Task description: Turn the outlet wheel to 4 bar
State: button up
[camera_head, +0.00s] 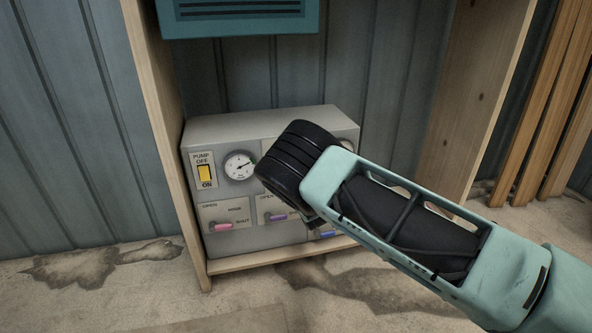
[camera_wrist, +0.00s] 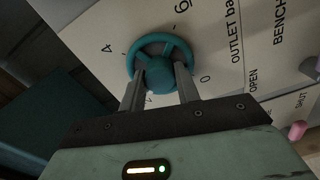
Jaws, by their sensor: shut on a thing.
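The outlet wheel (camera_wrist: 163,38) is a teal ring with a round teal hub on a pale panel, in the wrist view. Numbers stand around it, with 0 at lower right, 4 at left and what looks like 6 at the top. The label "OUTLET ba..." is to its right. My gripper (camera_wrist: 168,72) is shut on the wheel, its two grey fingers reaching to either side of the hub. I cannot make out a pointer on the wheel. In the head view my black wrist hides the wheel and the fingers.
The grey pump box (camera_head: 220,130) stands in a wooden frame. It carries a round gauge (camera_head: 239,166), a yellow pump switch (camera_head: 206,173), a pink lever (camera_head: 220,226) and a purple lever (camera_head: 278,217). A teal box (camera_head: 240,18) hangs above. Wooden boards (camera_head: 545,105) lean at right.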

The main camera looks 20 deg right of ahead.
jog(key=shift+f+m+p, duration=0.15)
jog(key=shift+m+p, duration=0.45)
jog(key=shift+m, duration=8.1)
jog(key=shift+a, duration=0.1)
jog(key=o, duration=1)
jog(key=s+p, duration=0.4)
jog(key=s, duration=1.3)
jog(key=shift+s, duration=0.25)
